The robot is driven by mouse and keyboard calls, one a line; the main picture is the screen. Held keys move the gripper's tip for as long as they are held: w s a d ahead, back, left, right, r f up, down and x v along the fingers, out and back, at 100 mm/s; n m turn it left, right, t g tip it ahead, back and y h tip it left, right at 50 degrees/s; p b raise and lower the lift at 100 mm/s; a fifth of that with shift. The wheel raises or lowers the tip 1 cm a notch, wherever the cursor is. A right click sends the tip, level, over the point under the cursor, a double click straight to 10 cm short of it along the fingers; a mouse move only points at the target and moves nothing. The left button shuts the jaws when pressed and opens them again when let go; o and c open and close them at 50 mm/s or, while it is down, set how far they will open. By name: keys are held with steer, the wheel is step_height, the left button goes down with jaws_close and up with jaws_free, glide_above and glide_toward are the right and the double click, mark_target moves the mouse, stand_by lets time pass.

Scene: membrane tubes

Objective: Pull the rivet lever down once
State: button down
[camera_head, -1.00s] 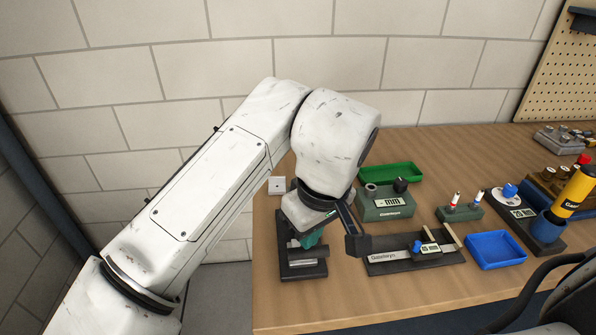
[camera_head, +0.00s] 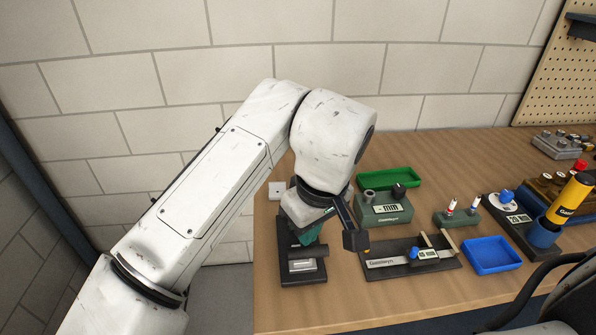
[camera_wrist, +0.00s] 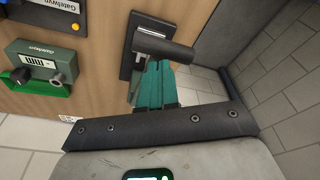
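The lever device stands at the table's left end on a black base plate (camera_head: 302,274). In the wrist view a dark bar of my gripper (camera_wrist: 150,129) crosses below the teal body. Contact with the handle cannot be told.
The table's front strip is clear. A block wall stands behind.

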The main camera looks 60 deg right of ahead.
steer(key=w+d+r+p, duration=0.2)
steer(key=r+p, duration=0.5)
steer(key=r, duration=0.1)
steer(key=w+d+r+p, duration=0.2)
steer(key=d+r+p, duration=0.1)
steer(key=r+p, duration=0.3)
step_height(320, 180, up, 2)
steer(key=shift+w+d+r+p, duration=0.15)
steer(key=shift+d+p, duration=0.1)
steer(key=shift+p, duration=0.15)
stand_by(0.7)
stand_by(0.5)
